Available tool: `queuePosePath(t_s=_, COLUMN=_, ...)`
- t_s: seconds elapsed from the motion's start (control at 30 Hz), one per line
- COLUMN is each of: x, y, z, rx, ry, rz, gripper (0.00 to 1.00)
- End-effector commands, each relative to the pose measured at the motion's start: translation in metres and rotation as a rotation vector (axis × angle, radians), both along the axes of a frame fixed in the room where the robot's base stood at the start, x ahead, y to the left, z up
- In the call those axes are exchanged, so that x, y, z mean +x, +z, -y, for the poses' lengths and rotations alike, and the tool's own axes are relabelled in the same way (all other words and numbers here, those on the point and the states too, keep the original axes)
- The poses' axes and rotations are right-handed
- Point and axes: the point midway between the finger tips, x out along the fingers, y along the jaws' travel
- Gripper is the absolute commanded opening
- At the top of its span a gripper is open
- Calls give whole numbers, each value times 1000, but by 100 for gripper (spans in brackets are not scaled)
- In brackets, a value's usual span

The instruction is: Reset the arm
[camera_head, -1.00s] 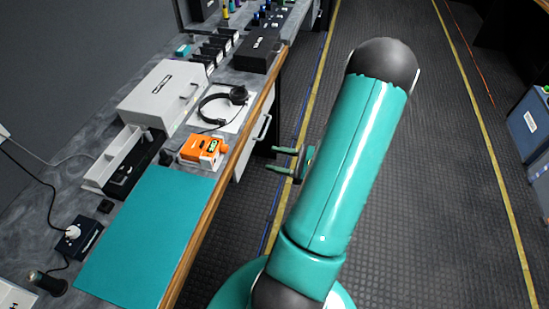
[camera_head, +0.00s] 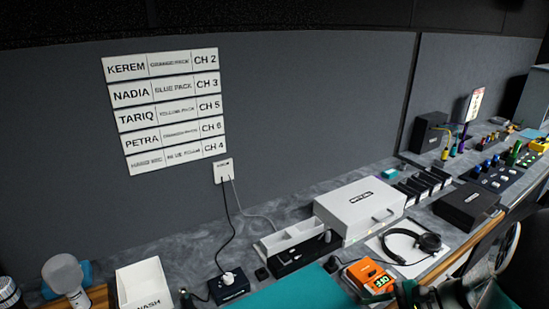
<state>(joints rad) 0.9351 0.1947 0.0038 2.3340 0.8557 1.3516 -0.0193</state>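Only part of my own arm shows, as dark and teal pieces at the lower right corner. What looks like my gripper (camera_head: 412,294) shows at the bottom edge, just right of the orange pack (camera_head: 366,273) in the picture. It is dark and cut off by the frame, so the gap between its fingers is not clear. I see nothing held in it. The rest of the arm is out of view.
A wall board (camera_head: 165,110) lists names, packs and channels. A cable hangs from a wall socket (camera_head: 223,171).

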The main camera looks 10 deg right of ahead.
Motion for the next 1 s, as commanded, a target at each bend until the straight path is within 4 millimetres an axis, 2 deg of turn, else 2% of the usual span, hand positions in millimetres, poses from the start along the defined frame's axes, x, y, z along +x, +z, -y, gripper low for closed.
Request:
queuePosePath(t_s=0.03, x=1, y=9, z=-17, rx=-82, ry=90, rz=9, gripper=46)
queuePosePath(t_s=0.1, x=-2, y=17, z=-35, rx=-191, ry=201, rz=20, gripper=46)
queuePosePath(t_s=0.4, x=-15, y=56, z=-91, rx=-669, ry=627, rz=166, gripper=46)
queuePosePath(t_s=0.6, x=-21, y=91, z=-117, rx=-985, ry=853, rz=355, gripper=46)
queuePosePath(t_s=0.8, x=-26, y=127, z=-138, rx=-1249, ry=1001, rz=575, gripper=46)
queuePosePath(t_s=1.0, x=-29, y=143, z=-145, rx=-1352, ry=1044, rz=672, gripper=46)
